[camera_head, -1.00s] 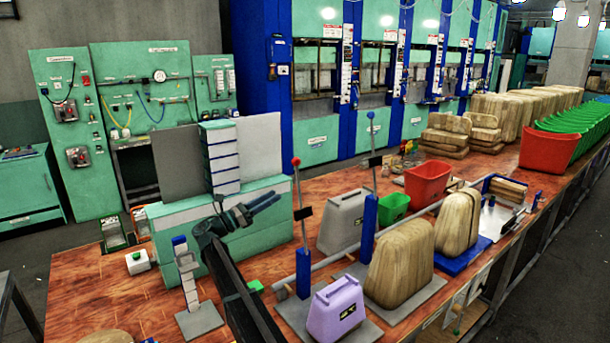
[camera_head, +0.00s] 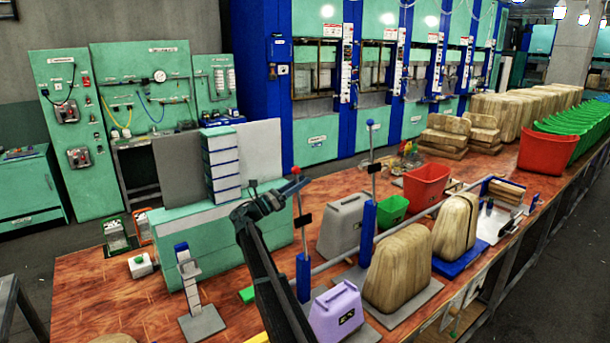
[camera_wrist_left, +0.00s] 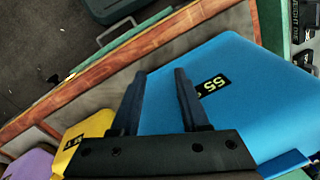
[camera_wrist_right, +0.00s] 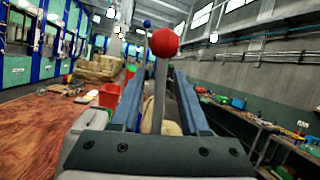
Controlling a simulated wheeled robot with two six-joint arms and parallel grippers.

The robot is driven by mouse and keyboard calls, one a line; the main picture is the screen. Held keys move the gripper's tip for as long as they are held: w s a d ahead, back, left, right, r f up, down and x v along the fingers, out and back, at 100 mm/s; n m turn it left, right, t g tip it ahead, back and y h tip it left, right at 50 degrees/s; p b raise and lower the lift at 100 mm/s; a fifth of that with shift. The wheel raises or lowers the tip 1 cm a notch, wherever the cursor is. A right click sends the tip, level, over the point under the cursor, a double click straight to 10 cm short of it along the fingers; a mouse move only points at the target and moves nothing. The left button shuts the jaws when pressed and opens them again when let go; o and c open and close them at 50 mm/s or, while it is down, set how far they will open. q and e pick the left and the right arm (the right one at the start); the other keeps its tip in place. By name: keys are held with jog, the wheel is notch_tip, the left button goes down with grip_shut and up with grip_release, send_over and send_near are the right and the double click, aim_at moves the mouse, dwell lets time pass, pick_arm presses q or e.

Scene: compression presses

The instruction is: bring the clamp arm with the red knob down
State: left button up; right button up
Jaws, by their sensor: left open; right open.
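The clamp arm with the red knob (camera_head: 296,171) stands upright on its blue post (camera_head: 303,278) near the purple case. My right gripper (camera_head: 302,186) is open, its fingertips at the lever just below the knob. In the right wrist view, the red knob (camera_wrist_right: 165,43) rises above the fingers, and its grey lever (camera_wrist_right: 160,95) shows between the two open fingers; I cannot tell whether they touch it. My left gripper (camera_wrist_left: 160,73) is open and empty, over a blue case (camera_wrist_left: 225,85) in the left wrist view; it is outside the head view.
A second upright clamp arm with a blue knob (camera_head: 370,123) stands farther back. A purple case (camera_head: 336,310), a grey case (camera_head: 342,225) and wooden blocks (camera_head: 398,268) stand beside the clamps. A green box (camera_head: 215,235) is left of the lever.

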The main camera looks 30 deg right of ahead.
jog(key=shift+x, duration=1.1)
jog(key=shift+c, duration=0.3)
grip_shut()
dwell(0.4)
